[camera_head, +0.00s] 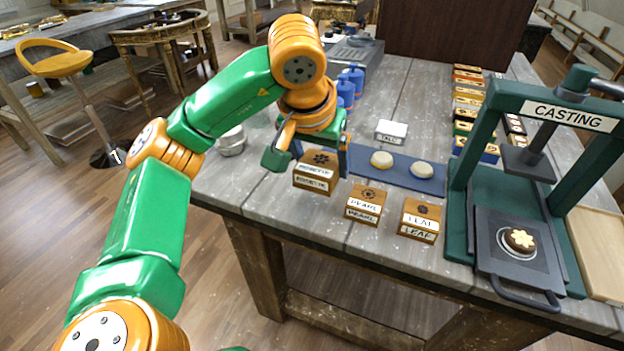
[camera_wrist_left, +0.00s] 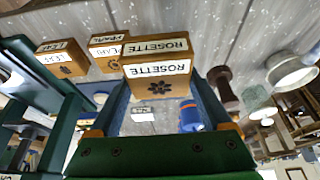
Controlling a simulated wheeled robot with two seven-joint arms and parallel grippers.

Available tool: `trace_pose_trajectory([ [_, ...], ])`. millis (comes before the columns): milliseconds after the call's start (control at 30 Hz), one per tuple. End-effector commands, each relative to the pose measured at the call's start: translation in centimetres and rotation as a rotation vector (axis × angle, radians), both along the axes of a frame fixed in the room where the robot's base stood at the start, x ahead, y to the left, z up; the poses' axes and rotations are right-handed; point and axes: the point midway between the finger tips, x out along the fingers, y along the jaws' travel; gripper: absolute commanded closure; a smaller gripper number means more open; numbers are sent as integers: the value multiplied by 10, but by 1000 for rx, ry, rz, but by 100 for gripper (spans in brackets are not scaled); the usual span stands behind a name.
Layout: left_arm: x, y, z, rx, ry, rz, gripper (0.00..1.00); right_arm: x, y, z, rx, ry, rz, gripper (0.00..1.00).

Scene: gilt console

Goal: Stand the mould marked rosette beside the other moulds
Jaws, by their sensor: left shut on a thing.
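The rosette mould (camera_head: 314,173), a wooden block with white ROSETTE labels and a dark flower mark on top, is upright between the fingers of my left gripper (camera_head: 311,158). The gripper is shut on it. It also fills the middle of the left wrist view (camera_wrist_left: 158,67). It looks slightly above the table, though its underside is hidden. The pearl mould (camera_head: 363,205) and the leaf mould (camera_head: 420,221) stand in a row to its right near the table's front edge. The rosette mould is left of the pearl mould, with a gap. My right gripper is not in view.
Behind the moulds lies a blue mat (camera_head: 397,175) with two pale discs. A white TALC box (camera_head: 391,130) and blue bottles (camera_head: 346,92) stand farther back. The green casting press (camera_head: 480,190) is to the right. A metal bowl (camera_head: 232,141) is to the left.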

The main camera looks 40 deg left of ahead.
Motion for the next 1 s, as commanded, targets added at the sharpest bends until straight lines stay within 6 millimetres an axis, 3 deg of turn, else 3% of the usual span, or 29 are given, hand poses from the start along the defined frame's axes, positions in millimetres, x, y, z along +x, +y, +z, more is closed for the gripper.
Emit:
trace_pose_trajectory([
  [33, 7, 5, -21, -2, 9, 1, 76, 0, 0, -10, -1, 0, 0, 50],
  [300, 34, 26, -54, 2, 5, -1, 76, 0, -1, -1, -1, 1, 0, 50],
  [467, 35, 27, -82, 4, 3, -5, 76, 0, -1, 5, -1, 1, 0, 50],
  [833, 36, 26, -91, 1, -1, -5, 76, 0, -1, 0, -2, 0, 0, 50],
  [867, 36, 26, -91, 2, -1, -5, 15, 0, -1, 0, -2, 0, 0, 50],
  [900, 36, 26, -90, 2, -1, -5, 4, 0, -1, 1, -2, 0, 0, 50],
  [933, 36, 26, -89, 1, -1, -5, 0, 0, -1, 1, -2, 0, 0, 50],
  [1000, 36, 26, -89, 1, -1, -5, 0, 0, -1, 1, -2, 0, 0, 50],
])
